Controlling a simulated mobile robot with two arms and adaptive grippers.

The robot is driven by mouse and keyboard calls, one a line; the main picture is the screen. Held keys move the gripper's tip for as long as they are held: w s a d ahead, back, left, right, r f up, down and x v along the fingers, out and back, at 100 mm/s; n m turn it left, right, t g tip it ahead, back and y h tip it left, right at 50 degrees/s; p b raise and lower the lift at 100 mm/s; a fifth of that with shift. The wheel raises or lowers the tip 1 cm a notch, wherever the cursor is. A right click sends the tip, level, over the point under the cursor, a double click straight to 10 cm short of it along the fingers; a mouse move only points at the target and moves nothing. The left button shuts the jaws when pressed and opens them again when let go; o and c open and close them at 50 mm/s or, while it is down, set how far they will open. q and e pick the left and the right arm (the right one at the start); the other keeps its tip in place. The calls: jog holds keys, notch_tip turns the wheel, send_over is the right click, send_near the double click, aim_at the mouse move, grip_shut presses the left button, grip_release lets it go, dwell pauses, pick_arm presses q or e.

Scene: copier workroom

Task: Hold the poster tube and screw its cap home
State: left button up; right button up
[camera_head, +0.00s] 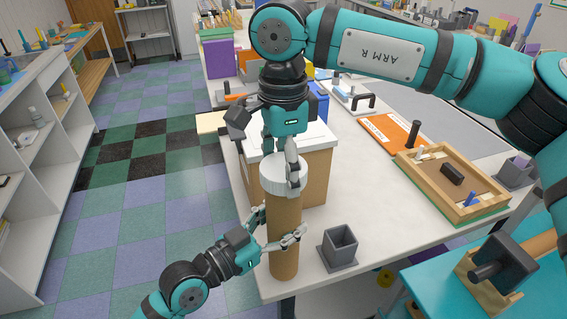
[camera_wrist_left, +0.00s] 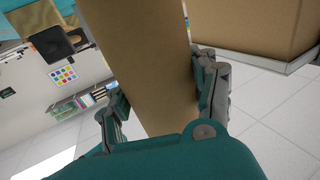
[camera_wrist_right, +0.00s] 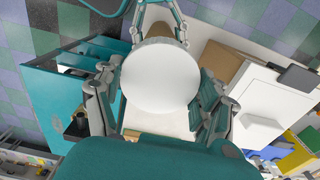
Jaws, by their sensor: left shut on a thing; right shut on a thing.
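The brown poster tube (camera_head: 285,222) stands upright near the table's left front corner. My left gripper (camera_head: 273,239) is shut around its middle; the tube also shows between the fingers in the left wrist view (camera_wrist_left: 150,62). The white cap (camera_head: 282,174) sits at the top end of the tube. My right gripper (camera_head: 290,176) reaches down from above and is shut on the cap, which shows as a white disc in the right wrist view (camera_wrist_right: 160,76). How far the cap is screwed on cannot be told.
A cardboard box with a white top (camera_head: 312,150) stands close behind the tube. A grey square cup (camera_head: 338,246) is to its right. A wooden tray (camera_head: 488,206) and an orange binder (camera_head: 385,133) lie farther right. Floor is open at left.

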jog(key=shift+f, duration=0.55)
dwell(0.4)
